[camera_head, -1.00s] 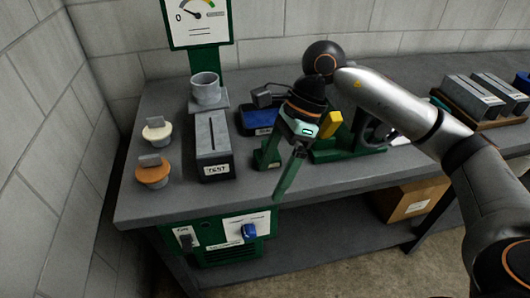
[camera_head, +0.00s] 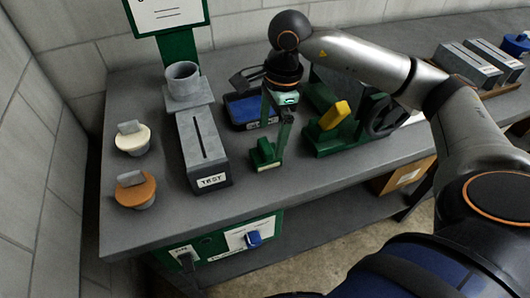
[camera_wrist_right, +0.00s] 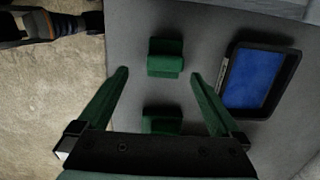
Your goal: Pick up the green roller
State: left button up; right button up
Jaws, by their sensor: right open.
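I cannot make out a clear round green roller. A small stepped green block (camera_head: 265,154) with a pale label stands near the bench's front edge in the head view; in the wrist view a green block (camera_wrist_right: 166,58) lies ahead of my fingers. A second green piece (camera_wrist_right: 162,121) shows between the fingers, partly hidden by the gripper body. My right gripper (camera_wrist_right: 160,75) is open and empty, pointing down above the bench; its green fingers (camera_head: 276,125) show beside the block in the head view. My left gripper is not in view.
A blue tray (camera_head: 247,122) lies behind the block. A grey TEST box (camera_head: 203,150) and two knobbed discs (camera_head: 133,141) (camera_head: 136,192) stand left. A green machine with a yellow handle (camera_head: 335,116) and dark wheel stands close on the right. Bare bench (camera_head: 245,195) lies in front.

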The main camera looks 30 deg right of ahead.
aim_at(266, 145)
jog(key=shift+w+a+f+p, duration=0.15)
jog(key=shift+f, duration=0.8)
jog(key=shift+w+a+f+p, duration=0.15)
jog(key=shift+w+a+f, duration=0.05)
jog(key=shift+f, duration=0.7)
jog(key=shift+w+a+f+p, duration=0.15)
jog(key=shift+f, duration=0.8)
jog(key=c, duration=1.5)
jog(key=shift+o, duration=0.2)
jog(key=shift+r, duration=0.1)
